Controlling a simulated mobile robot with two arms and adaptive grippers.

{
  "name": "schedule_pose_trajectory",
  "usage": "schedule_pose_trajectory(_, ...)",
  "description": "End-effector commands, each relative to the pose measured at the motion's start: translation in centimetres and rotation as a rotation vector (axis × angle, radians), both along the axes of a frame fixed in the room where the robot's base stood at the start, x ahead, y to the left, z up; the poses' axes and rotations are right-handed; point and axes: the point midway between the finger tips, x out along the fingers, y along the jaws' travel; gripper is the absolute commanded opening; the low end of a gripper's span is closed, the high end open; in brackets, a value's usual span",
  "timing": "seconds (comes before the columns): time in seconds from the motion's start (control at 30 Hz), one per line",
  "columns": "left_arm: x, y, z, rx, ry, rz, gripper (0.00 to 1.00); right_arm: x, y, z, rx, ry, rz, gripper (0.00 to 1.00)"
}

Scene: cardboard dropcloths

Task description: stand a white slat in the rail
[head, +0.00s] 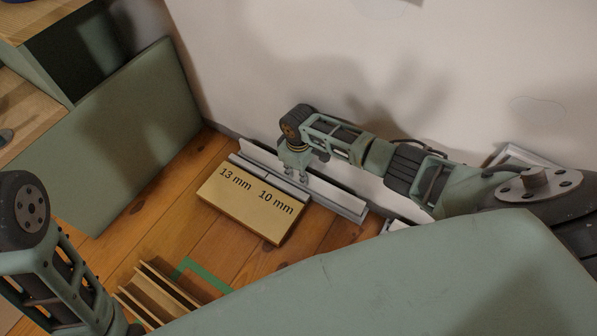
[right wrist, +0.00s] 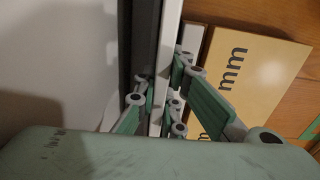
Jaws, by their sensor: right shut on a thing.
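A long white slat (head: 338,198) stands on edge along the foot of the wall in the head view. My right gripper (head: 297,178) is shut on it near its middle, pointing down. In the right wrist view the fingers (right wrist: 160,108) close on both sides of the slat (right wrist: 170,45). A pale, low rail (head: 262,177) lies along the back of a tan block (head: 250,208) marked "13 mm" and "10 mm". The slat is close to the rail; whether its lower edge sits in a groove is hidden. My left gripper is out of sight.
Brown grooved strips (head: 150,292) lie on the plank floor beside green tape (head: 205,270). A green panel (head: 130,135) leans at the left. The white wall (head: 300,60) is close behind the slat. Floor left of the block is clear.

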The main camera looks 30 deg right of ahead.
Motion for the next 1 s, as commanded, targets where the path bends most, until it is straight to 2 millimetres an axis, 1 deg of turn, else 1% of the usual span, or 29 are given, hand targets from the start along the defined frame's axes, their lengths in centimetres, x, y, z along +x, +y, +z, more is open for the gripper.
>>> schedule_pose_trajectory(0.27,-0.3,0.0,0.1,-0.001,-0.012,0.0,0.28,0.0,0.0,-0.7,0.0,0.0,-0.001,0.0)
schedule_pose_trajectory(0.3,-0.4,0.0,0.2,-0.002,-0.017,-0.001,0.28,0.0,0.0,-0.7,-0.001,-0.001,-0.001,0.1)
schedule_pose_trajectory(0.53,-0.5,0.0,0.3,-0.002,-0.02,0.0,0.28,0.0,0.0,-0.7,0.0,0.0,-0.001,0.3)
schedule_pose_trajectory(0.87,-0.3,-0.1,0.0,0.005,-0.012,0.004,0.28,0.0,0.0,-0.6,0.0,0.0,0.0,0.31)
schedule_pose_trajectory(1.0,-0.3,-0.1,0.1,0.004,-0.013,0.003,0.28,0.1,0.0,0.4,0.001,-0.002,0.0,0.31)
